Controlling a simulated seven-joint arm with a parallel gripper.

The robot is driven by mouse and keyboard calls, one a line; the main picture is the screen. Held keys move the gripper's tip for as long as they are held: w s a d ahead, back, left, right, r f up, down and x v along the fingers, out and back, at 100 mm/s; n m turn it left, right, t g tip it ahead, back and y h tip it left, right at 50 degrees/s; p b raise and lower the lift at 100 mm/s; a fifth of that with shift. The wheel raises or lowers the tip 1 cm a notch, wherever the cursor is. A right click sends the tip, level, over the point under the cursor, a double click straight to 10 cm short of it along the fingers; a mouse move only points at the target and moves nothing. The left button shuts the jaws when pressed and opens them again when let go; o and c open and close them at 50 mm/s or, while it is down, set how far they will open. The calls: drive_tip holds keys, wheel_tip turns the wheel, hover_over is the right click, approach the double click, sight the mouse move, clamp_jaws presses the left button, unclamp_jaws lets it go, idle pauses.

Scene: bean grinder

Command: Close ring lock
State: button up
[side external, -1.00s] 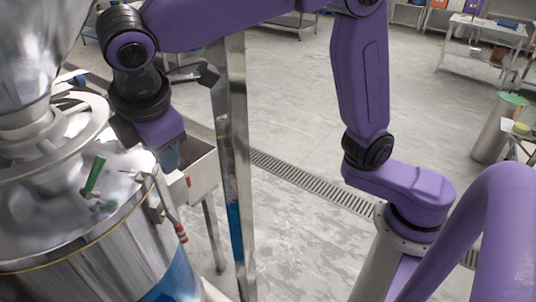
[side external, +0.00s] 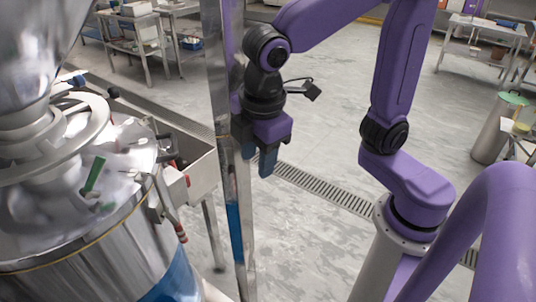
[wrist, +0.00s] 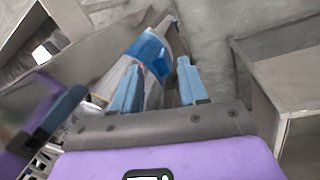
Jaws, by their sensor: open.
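The steel grinder drum (side external: 95,260) stands at the left in the side view, with a shiny domed lid (side external: 130,170) and a thin rim band. At the rim's right side is a metal latch (side external: 156,205) with a rod (side external: 170,205) hanging down to a red tip. I cannot tell for sure whether this is the ring lock or whether it is fastened. My gripper (side external: 258,160) is open and empty, pointing down, right of the drum and apart from it. Its blue fingers (wrist: 157,80) are spread in the wrist view, with nothing between their tips.
A steel post (side external: 228,140) stands between my gripper and the drum in the side view. A metal trough (side external: 195,165) sits beside the drum. A green-handled lever (side external: 93,175) is on the lid. A steel surface with a blue band (wrist: 150,48) lies beyond the fingers. Open floor lies behind.

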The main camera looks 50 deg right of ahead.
drive_tip(key=shift+s+d+f, duration=0.35)
drive_tip(key=shift+s+d, duration=0.25)
drive_tip(key=shift+d, duration=0.1)
drive_tip(key=n+t+h, duration=0.5)
drive_tip(key=t+h, duration=0.6)
drive_tip(key=h, duration=0.1)
approach(97, 168)
drive_tip(key=x, duration=1.1)
clamp_jaws()
